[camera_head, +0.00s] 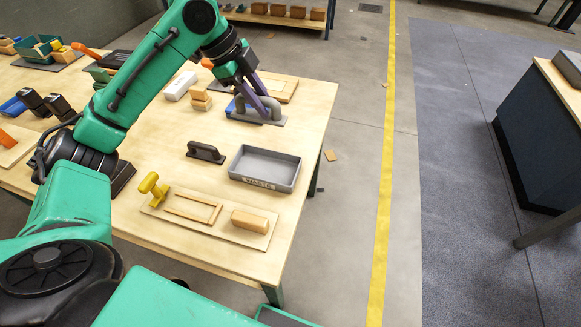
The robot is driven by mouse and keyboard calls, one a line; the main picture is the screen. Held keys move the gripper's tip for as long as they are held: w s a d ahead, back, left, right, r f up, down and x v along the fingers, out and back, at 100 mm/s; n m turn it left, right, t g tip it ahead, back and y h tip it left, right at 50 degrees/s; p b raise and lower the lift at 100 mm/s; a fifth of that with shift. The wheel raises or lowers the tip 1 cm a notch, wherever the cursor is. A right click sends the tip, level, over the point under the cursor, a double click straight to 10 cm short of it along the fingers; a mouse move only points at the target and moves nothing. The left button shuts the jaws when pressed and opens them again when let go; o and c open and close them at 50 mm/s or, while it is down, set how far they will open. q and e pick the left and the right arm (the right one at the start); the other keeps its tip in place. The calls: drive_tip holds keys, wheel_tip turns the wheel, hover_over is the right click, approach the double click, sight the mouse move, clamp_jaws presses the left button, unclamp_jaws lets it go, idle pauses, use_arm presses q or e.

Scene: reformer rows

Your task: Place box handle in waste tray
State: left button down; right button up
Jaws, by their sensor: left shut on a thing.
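The waste tray (265,182) is a shallow grey open box with a "WASTE" label on its front wall. It stands near the right edge of the wooden table and looks empty. My left gripper (264,112), with purple fingers, is beyond the tray, at a grey arched handle (275,112) on a grey and blue base. It is shut on this handle, which looks like the box handle; the fingers hide part of it. A dark handle-shaped piece (206,152) lies on the table left of the tray. My right gripper is not in view.
A white block (179,86) and small wooden blocks (200,100) stand left of my gripper.

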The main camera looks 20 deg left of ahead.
sight(257, 116)
use_arm(q)
wheel_tip(257, 116, down, 6)
drive_tip(key=shift+s+f, duration=0.1)
drive_tip(key=shift+f, duration=0.15)
wheel_tip(257, 116, down, 14)
drive_tip(key=shift+r+p, duration=0.2)
drive_tip(key=shift+p, duration=0.25)
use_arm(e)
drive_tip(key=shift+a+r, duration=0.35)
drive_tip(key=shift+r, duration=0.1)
use_arm(q)
drive_tip(key=c, duration=0.7)
unclamp_jaws()
drive_tip(key=shift+f, duration=0.1)
drive_tip(key=b+v, duration=0.1)
drive_tip(key=v, duration=1.1)
drive_tip(key=shift+r, duration=0.2)
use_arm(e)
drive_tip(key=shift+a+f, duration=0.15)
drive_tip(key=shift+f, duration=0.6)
